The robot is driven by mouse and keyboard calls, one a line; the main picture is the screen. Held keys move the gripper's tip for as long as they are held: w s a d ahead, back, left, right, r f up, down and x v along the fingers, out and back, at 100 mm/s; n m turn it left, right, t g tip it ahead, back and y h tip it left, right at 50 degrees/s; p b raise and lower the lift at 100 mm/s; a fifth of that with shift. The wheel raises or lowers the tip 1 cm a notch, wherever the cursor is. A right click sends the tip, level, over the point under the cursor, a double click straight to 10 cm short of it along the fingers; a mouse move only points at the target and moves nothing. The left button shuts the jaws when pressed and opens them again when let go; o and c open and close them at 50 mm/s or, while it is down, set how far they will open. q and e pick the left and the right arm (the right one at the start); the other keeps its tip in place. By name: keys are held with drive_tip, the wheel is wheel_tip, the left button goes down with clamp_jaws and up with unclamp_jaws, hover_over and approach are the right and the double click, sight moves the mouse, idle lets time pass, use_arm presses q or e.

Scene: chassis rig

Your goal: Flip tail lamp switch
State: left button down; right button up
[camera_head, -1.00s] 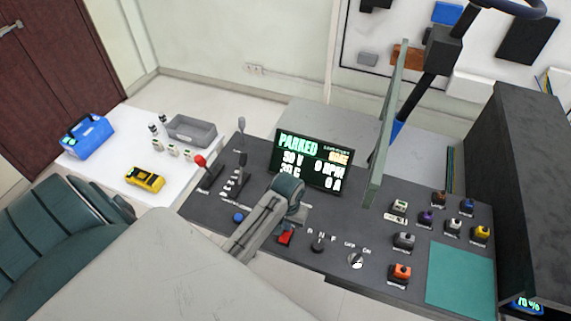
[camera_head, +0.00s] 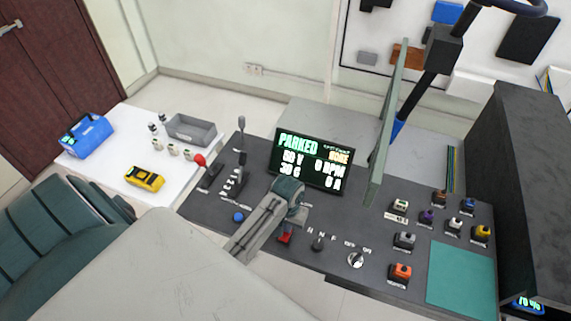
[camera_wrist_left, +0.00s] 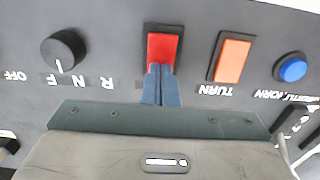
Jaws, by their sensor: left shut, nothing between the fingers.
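A red rocker switch (camera_wrist_left: 165,47) in a dark frame sits on the dark console panel, and it also shows partly in the head view (camera_head: 285,238). Its label is hidden behind my gripper, so I cannot read its name. My left gripper (camera_wrist_left: 160,70) is shut and empty. Its blue fingertips are at the lower edge of the red switch in the wrist view; I cannot tell whether they touch it. In the head view my left arm reaches over the console and its wrist hides the fingers. My right gripper is not in view.
An orange TURN switch (camera_wrist_left: 232,60) and a blue horn button (camera_wrist_left: 292,69) are on one side. A black gear knob (camera_wrist_left: 63,50) is on the other. The display (camera_head: 310,160) reads PARKED.

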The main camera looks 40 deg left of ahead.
use_arm(q)
drive_tip(key=shift+r+p, duration=0.75)
drive_tip(key=shift+r, duration=2.8)
